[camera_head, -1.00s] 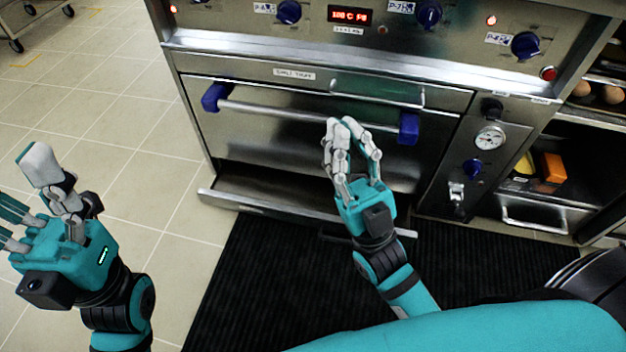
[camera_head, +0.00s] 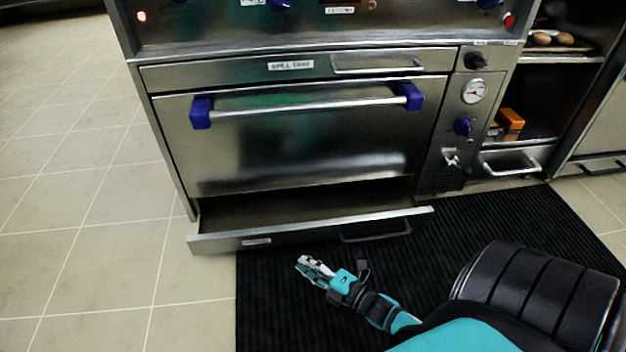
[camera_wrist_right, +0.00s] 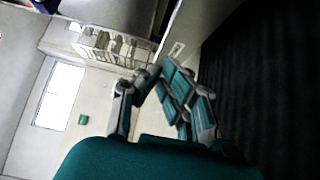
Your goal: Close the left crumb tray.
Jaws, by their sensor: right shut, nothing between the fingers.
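The crumb tray (camera_head: 216,243) is a wide, shallow metal drawer under the oven. It stands pulled out, its front edge over the black mat. A small label sits on the left of its front and a dark handle (camera_head: 376,236) on the right. My right gripper (camera_head: 306,266) is shut and empty, low in front of the tray front, apparently apart from it. Its fingers also show in the right wrist view (camera_wrist_right: 160,88), near a labelled metal front (camera_wrist_right: 181,42). My left gripper is not in view.
The oven door (camera_head: 310,145) with its blue-ended bar is shut above the tray. The spill tray (camera_head: 230,72) above it looks shut. A black ribbed mat (camera_head: 275,315) covers the floor in front. Tiled floor (camera_head: 90,260) on the left is clear.

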